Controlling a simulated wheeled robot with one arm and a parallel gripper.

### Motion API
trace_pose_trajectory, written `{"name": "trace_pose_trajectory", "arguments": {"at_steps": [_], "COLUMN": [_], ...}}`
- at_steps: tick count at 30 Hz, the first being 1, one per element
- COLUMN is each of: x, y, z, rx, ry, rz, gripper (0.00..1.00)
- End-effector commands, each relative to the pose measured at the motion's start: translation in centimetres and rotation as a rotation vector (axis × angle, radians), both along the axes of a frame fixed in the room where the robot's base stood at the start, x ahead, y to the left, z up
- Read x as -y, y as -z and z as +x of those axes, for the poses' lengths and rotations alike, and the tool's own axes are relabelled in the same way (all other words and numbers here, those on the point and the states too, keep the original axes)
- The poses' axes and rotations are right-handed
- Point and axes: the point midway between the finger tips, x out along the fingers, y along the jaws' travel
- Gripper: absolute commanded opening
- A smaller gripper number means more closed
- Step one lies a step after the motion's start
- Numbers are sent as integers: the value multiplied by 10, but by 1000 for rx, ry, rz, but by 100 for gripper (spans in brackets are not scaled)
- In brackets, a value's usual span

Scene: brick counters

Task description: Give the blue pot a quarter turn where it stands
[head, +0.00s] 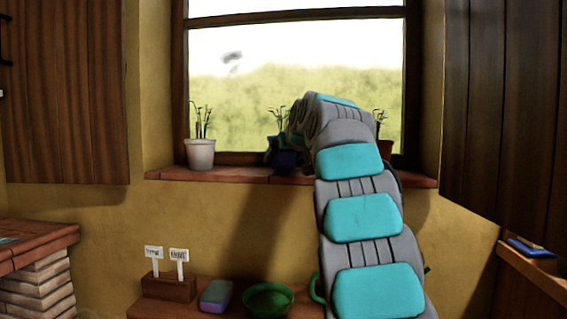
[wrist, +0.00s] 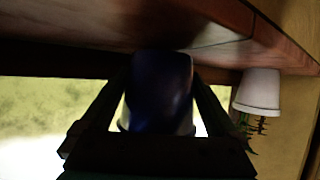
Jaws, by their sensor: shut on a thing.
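The blue pot (head: 283,157) holds a green plant and stands on the brick window sill (head: 228,174), in the middle of the window. My arm reaches up from the lower right and hides its right side in the head view. In the wrist view, which is upside down, the dark blue pot (wrist: 160,92) is between the two fingers of my gripper (wrist: 161,95). My gripper is shut on the pot. The picture is dark there, so the exact contact of the fingers is hard to see.
A white pot (head: 200,153) with a plant stands to the left on the sill. A red-brown pot (head: 385,148) is to the right, partly behind my arm. A green bowl (head: 268,300), a sponge-like block (head: 216,295) and a wooden label holder (head: 168,287) are on the lower counter.

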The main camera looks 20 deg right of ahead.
Motion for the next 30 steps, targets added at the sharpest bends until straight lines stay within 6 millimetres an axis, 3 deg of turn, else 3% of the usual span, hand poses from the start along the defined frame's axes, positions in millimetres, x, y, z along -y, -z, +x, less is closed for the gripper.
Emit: {"name": "trace_pose_trajectory", "arguments": {"at_steps": [17,30], "x": [1,-1], "y": [-4,6], "z": [-1,-1], "rx": [6,3], "ry": [-261,-256], "rz": [-2,-1], "gripper": [0,0]}}
